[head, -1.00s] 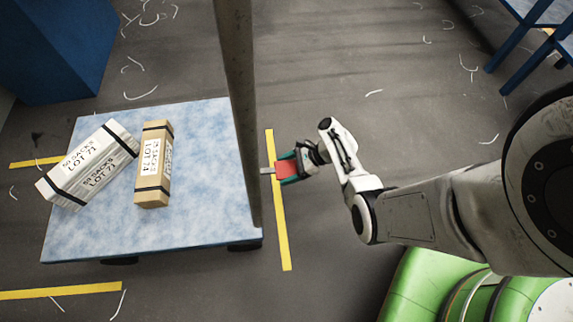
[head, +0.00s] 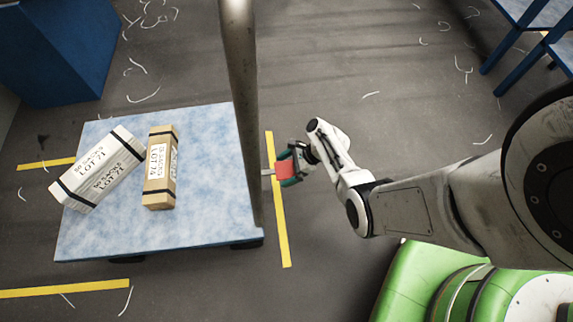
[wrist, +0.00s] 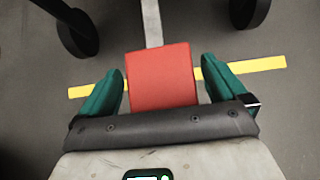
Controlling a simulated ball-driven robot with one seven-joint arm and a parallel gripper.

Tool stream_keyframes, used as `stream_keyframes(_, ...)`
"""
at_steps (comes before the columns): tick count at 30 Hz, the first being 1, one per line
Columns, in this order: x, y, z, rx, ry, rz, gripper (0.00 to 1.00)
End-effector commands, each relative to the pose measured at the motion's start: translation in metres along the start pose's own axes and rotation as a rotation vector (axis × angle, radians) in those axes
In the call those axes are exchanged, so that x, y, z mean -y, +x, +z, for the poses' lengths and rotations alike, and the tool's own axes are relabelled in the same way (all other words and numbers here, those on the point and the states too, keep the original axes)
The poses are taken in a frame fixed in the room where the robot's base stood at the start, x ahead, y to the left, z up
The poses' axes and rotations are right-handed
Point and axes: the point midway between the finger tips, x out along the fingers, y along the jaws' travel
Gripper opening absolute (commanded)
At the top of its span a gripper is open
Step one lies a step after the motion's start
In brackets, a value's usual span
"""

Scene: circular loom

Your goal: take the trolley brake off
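The trolley (head: 205,215) is a blue mottled flat platform with an upright grey post (head: 241,90) at its right edge. A red brake pedal (head: 284,169) on a grey bar sticks out from the trolley's right side, over the yellow floor line. It also shows in the wrist view (wrist: 162,76), with the bar running up from it. My gripper (head: 288,166) is at the pedal. In the wrist view its teal fingers (wrist: 160,82) are spread, one on each side of the pedal, with a visible gap at both sides.
Two strapped packages, one white (head: 98,170) and one brown (head: 160,168), lie on the platform. A blue box (head: 60,50) stands at the upper left, and a blue-legged table (head: 530,40) at the upper right. White scraps litter the grey floor, which is mostly clear.

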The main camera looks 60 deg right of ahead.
Motion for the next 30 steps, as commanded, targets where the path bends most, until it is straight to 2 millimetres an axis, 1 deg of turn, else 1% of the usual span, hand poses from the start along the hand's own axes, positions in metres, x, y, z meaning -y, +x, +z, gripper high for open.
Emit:
stream_keyframes(7,0.000,-0.001,-0.001,-0.001,0.001,-0.001,1.00)
stream_keyframes(10,0.000,-0.007,0.001,0.000,0.002,-0.001,1.00)
stream_keyframes(14,0.000,-0.028,0.003,0.000,0.002,-0.003,1.00)
stream_keyframes(18,0.000,-0.056,0.003,-0.001,0.003,-0.004,1.00)
stream_keyframes(24,0.000,-0.090,0.002,-0.001,0.002,-0.003,1.00)
stream_keyframes(27,0.000,-0.100,0.001,-0.001,0.002,-0.001,1.00)
stream_keyframes(30,0.000,-0.106,0.000,0.000,0.000,-0.001,1.00)
